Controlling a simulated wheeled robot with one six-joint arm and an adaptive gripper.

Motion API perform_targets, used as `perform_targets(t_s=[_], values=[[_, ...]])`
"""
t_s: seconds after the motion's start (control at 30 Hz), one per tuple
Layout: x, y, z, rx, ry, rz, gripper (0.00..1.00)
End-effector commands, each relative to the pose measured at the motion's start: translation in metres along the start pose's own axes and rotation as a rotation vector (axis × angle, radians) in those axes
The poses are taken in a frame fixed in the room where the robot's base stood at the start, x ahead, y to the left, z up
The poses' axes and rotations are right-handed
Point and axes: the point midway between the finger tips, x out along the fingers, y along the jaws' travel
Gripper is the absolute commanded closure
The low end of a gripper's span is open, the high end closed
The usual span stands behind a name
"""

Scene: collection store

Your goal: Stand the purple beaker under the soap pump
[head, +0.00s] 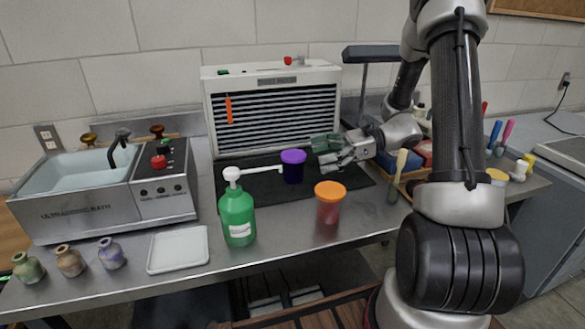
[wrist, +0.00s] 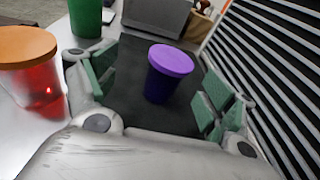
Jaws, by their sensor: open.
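The purple beaker (head: 292,172) stands upright on the black mat, with a lighter purple top. In the wrist view the beaker (wrist: 168,78) appears between the green finger pads and a little beyond them. The soap pump (head: 238,216) is a green bottle with a white head, standing nearer the front edge to the beaker's left. Its long white spout points right, its tip seeming close to the beaker's left side; I cannot tell the depth between them. My gripper (head: 324,151) is open and empty, just right of the beaker, fingers pointing toward it. It also shows in the wrist view (wrist: 157,88).
An orange-lidded red beaker (head: 329,204) stands in front of my gripper, right of the pump. A slatted white unit (head: 272,108) stands behind the mat (head: 245,186). A white tray (head: 178,249), small bottles and an ultrasonic bath (head: 115,200) are at the left.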

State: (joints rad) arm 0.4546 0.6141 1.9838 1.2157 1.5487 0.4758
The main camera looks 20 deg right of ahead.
Motion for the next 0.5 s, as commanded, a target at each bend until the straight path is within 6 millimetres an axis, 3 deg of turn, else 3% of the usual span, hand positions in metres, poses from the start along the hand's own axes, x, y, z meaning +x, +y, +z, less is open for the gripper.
perform_targets(t_s=[0.17, 0.5], values=[[0.004, -0.012, -0.009, 0.051, -0.052, -0.039, 0.17], [0.049, -0.015, -0.004, 0.05, -0.051, -0.036, 0.17]])
